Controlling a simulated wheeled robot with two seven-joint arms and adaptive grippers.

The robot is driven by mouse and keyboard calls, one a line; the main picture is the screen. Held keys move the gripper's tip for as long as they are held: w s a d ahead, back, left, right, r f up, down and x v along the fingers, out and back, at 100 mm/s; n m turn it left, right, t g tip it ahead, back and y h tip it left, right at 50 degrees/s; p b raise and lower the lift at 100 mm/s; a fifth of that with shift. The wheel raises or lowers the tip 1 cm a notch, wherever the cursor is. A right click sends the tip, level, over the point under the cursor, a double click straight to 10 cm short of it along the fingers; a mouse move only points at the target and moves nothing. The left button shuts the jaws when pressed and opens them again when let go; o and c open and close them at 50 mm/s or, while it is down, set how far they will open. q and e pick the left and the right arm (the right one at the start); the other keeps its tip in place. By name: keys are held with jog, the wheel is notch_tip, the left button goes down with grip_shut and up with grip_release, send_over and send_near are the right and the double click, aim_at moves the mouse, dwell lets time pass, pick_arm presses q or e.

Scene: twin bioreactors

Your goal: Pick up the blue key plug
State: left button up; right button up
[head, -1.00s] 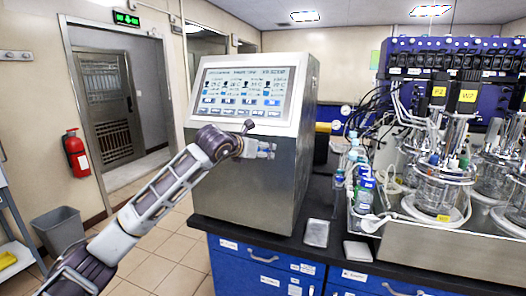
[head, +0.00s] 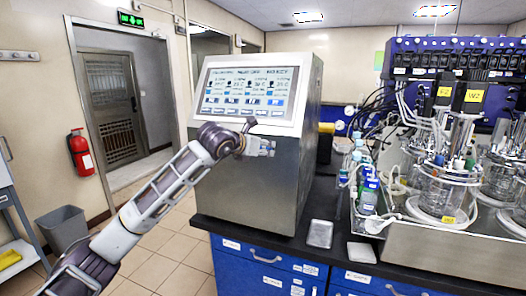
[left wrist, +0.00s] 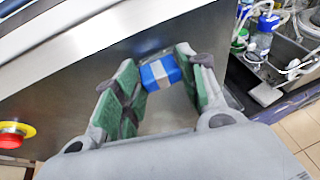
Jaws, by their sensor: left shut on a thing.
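The blue key plug (left wrist: 161,71) shows in the left wrist view as a small blue block with a pale grey band. It sits between the green-padded fingers of my left gripper (left wrist: 158,74), which are shut on it near their tips. In the head view my left gripper (head: 260,147) is in front of the steel cabinet, just below its screen. The plug is too small to make out there. My right gripper is not in view.
The steel cabinet (head: 262,185) with a tilted screen (head: 246,91) stands on the dark bench. A red button (left wrist: 12,136) is on its front. Bottles (head: 368,190) and glass bioreactors (head: 444,190) are to the right. Open floor lies at the left.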

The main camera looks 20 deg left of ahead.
pick_arm(q)
notch_tip(320, 180, up, 10)
jog(key=s+b, duration=0.3)
jog(key=s, duration=1.5)
jog(key=shift+a+r+b, duration=0.3)
jog(key=shift+a+r, duration=0.05)
jog(key=shift+s, duration=0.65)
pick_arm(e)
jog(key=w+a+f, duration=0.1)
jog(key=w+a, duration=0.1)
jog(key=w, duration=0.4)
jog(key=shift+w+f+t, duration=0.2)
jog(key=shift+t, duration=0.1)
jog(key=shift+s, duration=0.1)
